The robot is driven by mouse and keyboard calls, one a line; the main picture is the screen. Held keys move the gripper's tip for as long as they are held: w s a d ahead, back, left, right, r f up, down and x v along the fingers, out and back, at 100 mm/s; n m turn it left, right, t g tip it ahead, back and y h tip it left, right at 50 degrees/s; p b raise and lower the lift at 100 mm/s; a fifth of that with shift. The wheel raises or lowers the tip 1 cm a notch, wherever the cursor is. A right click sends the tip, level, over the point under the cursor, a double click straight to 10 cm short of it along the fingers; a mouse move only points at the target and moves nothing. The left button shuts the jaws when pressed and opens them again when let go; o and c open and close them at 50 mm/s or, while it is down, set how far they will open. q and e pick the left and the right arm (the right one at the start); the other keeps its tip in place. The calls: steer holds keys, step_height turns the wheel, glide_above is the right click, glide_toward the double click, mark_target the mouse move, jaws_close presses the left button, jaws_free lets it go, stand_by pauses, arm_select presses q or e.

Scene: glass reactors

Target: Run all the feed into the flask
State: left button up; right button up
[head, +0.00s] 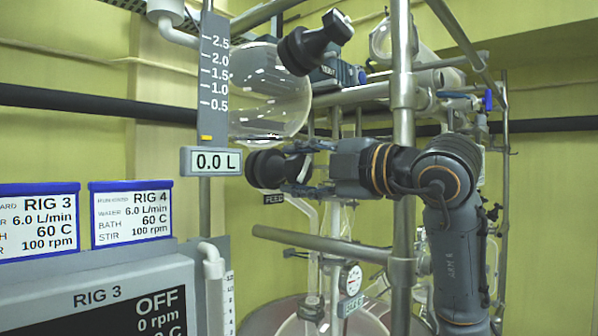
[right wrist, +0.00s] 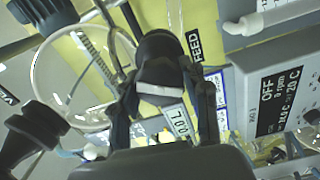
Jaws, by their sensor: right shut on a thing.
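My right gripper (head: 297,176) reaches in from the right and is shut on a black feed valve knob (head: 263,169). In the right wrist view the knob (right wrist: 160,70), with a pale stripe, sits between the fingers. The FEED label (head: 274,199) is just below it. A round glass vessel (head: 268,95) hangs above the knob and looks clear and empty. The level scale beside it (head: 214,70) has a display (head: 212,160) reading 0.0 L. Rounded glass (head: 265,318) shows at the bottom edge, mostly cut off; I cannot tell its contents. My left gripper is not in view.
Another black knob (head: 315,42) sits at the upper right of the vessel. Metal posts (head: 403,60) and rails (head: 320,243) stand close around my right arm. Rig 3 (head: 52,210) and Rig 4 (head: 131,213) signs stand left.

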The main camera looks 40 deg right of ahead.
steer(key=m, duration=0.5)
steer(key=shift+m+b, duration=0.3)
steer(key=shift+b, duration=0.05)
steer(key=m, duration=0.5)
steer(key=shift+b, duration=0.4)
steer(key=o, duration=1.2)
steer(key=shift+c, duration=0.2)
steer(key=s, duration=0.7)
steer(key=shift+s+d, duration=0.15)
steer(key=shift+d, duration=0.15)
